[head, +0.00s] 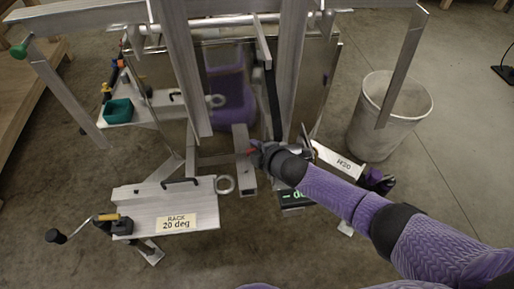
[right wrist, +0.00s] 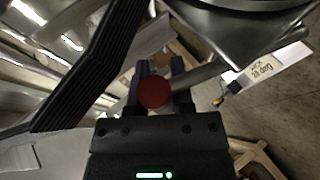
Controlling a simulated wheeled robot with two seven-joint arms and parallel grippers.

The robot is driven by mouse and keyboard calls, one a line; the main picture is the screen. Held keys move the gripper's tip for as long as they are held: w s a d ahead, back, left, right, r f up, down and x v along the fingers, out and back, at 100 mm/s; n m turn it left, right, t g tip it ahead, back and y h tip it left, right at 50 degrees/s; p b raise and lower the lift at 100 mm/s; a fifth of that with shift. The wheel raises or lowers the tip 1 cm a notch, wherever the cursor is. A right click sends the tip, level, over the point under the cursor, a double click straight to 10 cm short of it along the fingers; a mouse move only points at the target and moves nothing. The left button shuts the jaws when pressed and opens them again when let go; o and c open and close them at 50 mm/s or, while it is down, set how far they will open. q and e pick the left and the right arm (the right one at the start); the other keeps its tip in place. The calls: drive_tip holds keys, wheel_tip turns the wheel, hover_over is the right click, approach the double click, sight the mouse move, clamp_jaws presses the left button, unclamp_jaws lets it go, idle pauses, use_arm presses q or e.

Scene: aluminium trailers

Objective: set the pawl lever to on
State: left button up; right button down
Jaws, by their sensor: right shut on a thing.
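My right gripper (head: 254,152) reaches in from the right to the middle of the metal frame. It is shut on a lever with a red knob, which I take for the pawl lever (head: 248,151). In the right wrist view the round red knob (right wrist: 154,92) shows between the two dark fingers (right wrist: 160,82). The lever's shaft is mostly hidden by the gripper, and I cannot read an on or off mark beside it. My left gripper is not in view.
A plate labelled "RACK 20 deg" (head: 150,206) with a hand crank (head: 62,236) is at lower left. A dark display with green characters (head: 292,197) sits just below my right forearm. A whitish bin (head: 372,145) stands at right. Upright metal beams (head: 180,60) rise close behind the gripper.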

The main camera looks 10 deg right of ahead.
drive_tip(key=shift+s+f, duration=0.35)
drive_tip(key=shift+f, duration=0.2)
drive_tip(key=shift+c, duration=2.4)
unclamp_jaws()
drive_tip(key=shift+w+r, duration=0.1)
drive_tip(key=shift+w, duration=0.05)
drive_tip(key=shift+d+r, duration=0.1)
drive_tip(key=shift+r, duration=0.2)
drive_tip(key=p+v, duration=0.5)
drive_tip(key=v, duration=0.4)
drive_tip(key=shift+s, duration=0.35)
